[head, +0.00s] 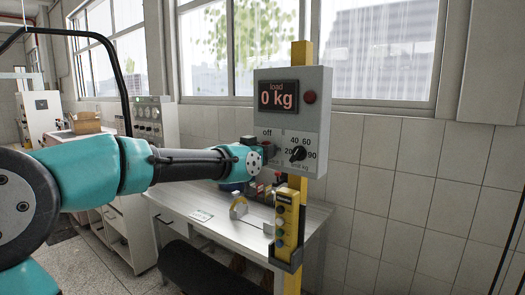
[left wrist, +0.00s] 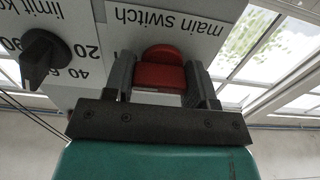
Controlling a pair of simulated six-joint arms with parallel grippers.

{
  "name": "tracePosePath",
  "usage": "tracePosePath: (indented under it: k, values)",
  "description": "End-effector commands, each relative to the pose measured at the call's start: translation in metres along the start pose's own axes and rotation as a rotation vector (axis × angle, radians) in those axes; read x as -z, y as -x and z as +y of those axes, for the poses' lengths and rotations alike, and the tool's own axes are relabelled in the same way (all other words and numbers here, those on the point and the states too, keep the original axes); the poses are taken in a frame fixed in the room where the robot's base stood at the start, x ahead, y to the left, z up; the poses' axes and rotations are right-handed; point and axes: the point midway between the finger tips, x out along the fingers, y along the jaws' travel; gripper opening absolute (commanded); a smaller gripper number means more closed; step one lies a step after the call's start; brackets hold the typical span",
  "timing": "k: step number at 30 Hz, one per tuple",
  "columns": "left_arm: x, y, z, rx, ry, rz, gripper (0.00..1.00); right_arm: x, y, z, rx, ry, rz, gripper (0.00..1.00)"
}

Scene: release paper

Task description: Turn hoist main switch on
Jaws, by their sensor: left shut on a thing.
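The grey hoist control box (head: 318,112) is mounted on a yellow post and shows "load 0 kg" on its display (head: 278,96). The red main switch knob (left wrist: 162,70) is seen in the left wrist view, beside its "main switch" label. My left gripper (head: 266,150) is at the lower left of the box front, with one finger on each side of the knob, shut on it. In the head view my gripper hides the knob, and an "off" mark shows just above it. My right gripper is not in view.
A black limit dial (head: 298,153) with kg marks sits close to the right of the gripper; it also shows in the left wrist view (left wrist: 44,58). A yellow push-button pendant (head: 286,225) hangs below the box. A white workbench (head: 316,222) stands behind the post.

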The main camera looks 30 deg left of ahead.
Motion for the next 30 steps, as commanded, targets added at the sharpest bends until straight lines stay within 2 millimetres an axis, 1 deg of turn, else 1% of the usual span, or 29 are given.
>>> tracePosePath:
  k: [2, 3, 10, 17, 22, 26, 30]
  values:
    - [0.0, 0.0, 0.0, 0.0, -0.002, 0.0, 0.28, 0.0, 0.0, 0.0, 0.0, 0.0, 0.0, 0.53]
    - [0.0, 0.0, 0.0, 0.0, -0.002, 0.0, 0.55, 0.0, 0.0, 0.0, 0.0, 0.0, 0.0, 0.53]
    - [0.0, 0.0, 0.0, 0.0, 0.0, 0.0, 0.77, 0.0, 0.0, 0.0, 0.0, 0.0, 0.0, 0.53]
    - [0.0, 0.0, 0.0, 0.0, 0.0, 0.0, 0.77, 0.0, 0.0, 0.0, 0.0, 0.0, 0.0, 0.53]
    - [0.001, 0.006, 0.0, 0.0, 0.001, 0.001, 0.77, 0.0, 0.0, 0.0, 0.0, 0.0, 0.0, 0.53]
    - [0.001, 0.019, 0.0, 0.001, 0.001, 0.001, 0.77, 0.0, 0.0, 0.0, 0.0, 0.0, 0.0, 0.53]
    - [0.001, 0.04, -0.001, 0.001, 0.001, 0.002, 0.77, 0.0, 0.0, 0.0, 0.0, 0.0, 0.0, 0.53]
